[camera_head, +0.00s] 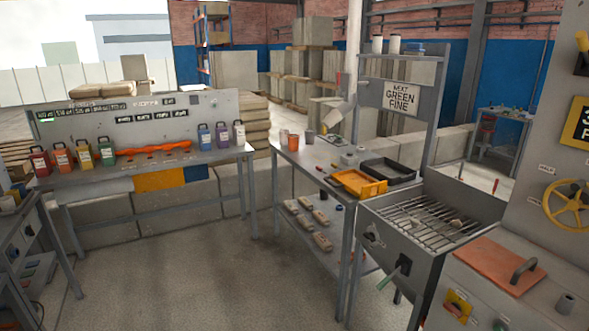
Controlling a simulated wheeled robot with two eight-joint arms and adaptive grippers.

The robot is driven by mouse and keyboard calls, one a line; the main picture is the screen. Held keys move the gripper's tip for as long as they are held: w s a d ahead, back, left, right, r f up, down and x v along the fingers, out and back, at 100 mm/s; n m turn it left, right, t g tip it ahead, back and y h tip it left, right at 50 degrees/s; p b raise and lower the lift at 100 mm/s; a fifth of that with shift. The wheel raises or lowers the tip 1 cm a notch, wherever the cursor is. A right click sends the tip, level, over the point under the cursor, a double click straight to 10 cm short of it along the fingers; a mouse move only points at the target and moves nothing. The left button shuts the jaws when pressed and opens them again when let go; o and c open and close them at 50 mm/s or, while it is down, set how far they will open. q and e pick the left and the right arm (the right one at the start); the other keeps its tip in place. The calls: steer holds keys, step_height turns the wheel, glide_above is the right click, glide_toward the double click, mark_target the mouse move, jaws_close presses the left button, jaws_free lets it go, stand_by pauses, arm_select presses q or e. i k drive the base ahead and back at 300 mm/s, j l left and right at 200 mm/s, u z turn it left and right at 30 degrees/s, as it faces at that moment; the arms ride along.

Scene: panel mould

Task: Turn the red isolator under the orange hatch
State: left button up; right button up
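The orange hatch (492,264) lies flat and closed on top of a grey cabinet at the lower right, with a dark bar handle (523,271) at its right end. What is beneath the hatch is hidden. Neither of my grippers is in view.
A yellow handwheel (567,206) is on the panel at right. A grated bin (430,221) stands left of the cabinet, with a dark handle (404,264) on its front. A table with an orange tray (352,182) is beyond. Floor at centre-left is clear.

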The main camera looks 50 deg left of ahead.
mark_target(454, 308)
steer(key=i+j+u, duration=0.15)
steer(key=j+u, duration=0.15)
steer(key=i+j+u, duration=0.4)
steer(key=j+u, duration=0.2)
steer(key=i+j+u, duration=0.2)
steer(key=i+j, duration=1.05)
steer(key=i+z, duration=0.1)
steer(key=z, duration=2.35)
